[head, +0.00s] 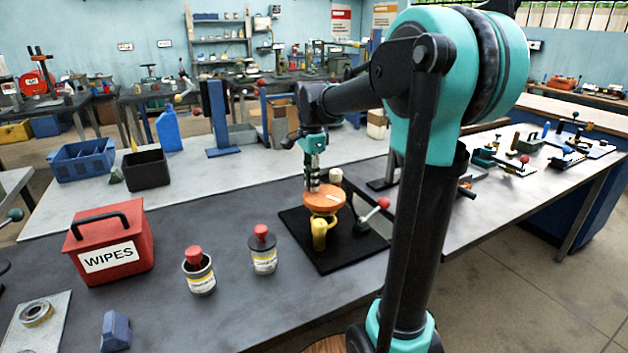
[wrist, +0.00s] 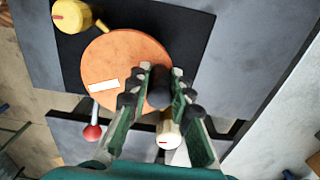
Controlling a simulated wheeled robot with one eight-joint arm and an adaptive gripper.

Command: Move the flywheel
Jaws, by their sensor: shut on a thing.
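The flywheel seems to be the orange disc (head: 324,203) with a pale label, seen beyond the middle of the head view. It also shows in the wrist view (wrist: 115,62). My gripper (head: 313,184) is above it, pointing down. In the wrist view my gripper's fingers (wrist: 161,80) close on a dark upright knob (wrist: 159,92) at the disc's edge. The disc looks roughly level above the black mat (head: 345,262). What bears it from below is mostly hidden. A yellow part with a handle (head: 320,236) stands at the disc's near side.
A red-ball lever (head: 383,203) is right of the disc. A cream cylinder (head: 336,177) stands close behind it. Two red-topped cans (head: 199,277) (head: 263,256) and a red WIPES box (head: 108,248) are to the left. Bare grey table lies in front of the mat.

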